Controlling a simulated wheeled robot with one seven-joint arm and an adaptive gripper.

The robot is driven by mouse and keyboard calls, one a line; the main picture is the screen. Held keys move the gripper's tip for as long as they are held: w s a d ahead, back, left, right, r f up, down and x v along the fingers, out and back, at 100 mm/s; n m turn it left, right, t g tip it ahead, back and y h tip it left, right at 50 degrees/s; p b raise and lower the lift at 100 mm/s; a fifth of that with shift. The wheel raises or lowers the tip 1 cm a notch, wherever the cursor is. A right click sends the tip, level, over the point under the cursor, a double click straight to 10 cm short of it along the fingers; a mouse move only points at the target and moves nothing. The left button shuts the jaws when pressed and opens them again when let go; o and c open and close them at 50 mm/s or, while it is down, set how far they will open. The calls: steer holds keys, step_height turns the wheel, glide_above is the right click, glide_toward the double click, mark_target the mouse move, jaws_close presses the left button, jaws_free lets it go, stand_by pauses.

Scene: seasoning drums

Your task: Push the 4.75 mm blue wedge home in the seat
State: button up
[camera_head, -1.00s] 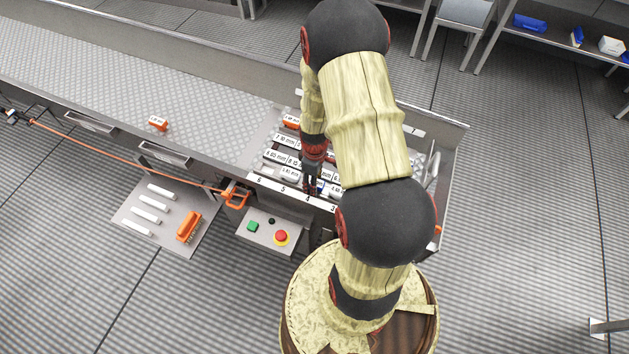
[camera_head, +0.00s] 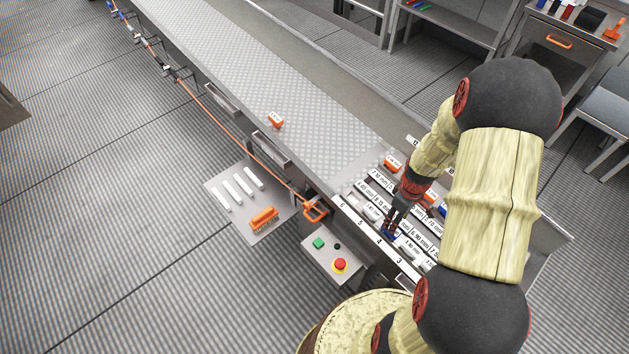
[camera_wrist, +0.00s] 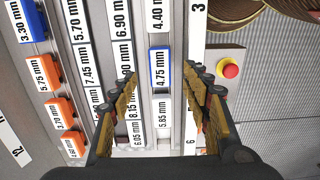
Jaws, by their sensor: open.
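The blue wedge marked 4.75 mm (camera_wrist: 160,72) lies in the row beside the numbered edge, in line with the 4.40 mm piece (camera_wrist: 157,18) and the 5.85 mm piece (camera_wrist: 162,118). Its blue edges show around its white label; how deep it sits in its seat I cannot tell. My gripper (camera_wrist: 163,80) is open and empty, with one finger on each side of the wedge's row in the wrist view. In the head view my gripper (camera_head: 393,224) points down over the blue wedge (camera_head: 389,236), partly hiding it.
Rows of labelled pieces lie close around. Orange pieces (camera_wrist: 53,78) and a blue 3.30 mm piece (camera_wrist: 25,20) stand at the far side. The numbered strip (camera_head: 367,238) edges the bench. A panel with a red button (camera_head: 340,265) and a side tray with an orange brush (camera_head: 263,218) sit outside it.

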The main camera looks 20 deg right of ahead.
step_height(320, 180, up, 3)
steer(key=shift+p, duration=0.55)
steer(key=w+a+r+m, duration=0.2)
steer(key=w+a, duration=0.6)
steer(key=a, duration=0.3)
steer(key=w+a+r+m+b, duration=0.1)
steer(key=w+a+r+m, duration=0.1)
steer(key=w+a, duration=0.7)
steer(key=shift+a, duration=1.2)
steer(key=shift+s, duration=0.15)
steer(key=s+r+t, duration=0.2)
steer(key=s+r, duration=1)
steer(key=r, duration=0.4)
steer(key=s+r+t, duration=0.3)
steer(key=s+r, duration=0.9)
steer(key=r, duration=0.3)
steer(key=shift+a+r+t, duration=0.2)
steer(key=shift+r+t, duration=0.1)
steer(key=shift+r, duration=0.05)
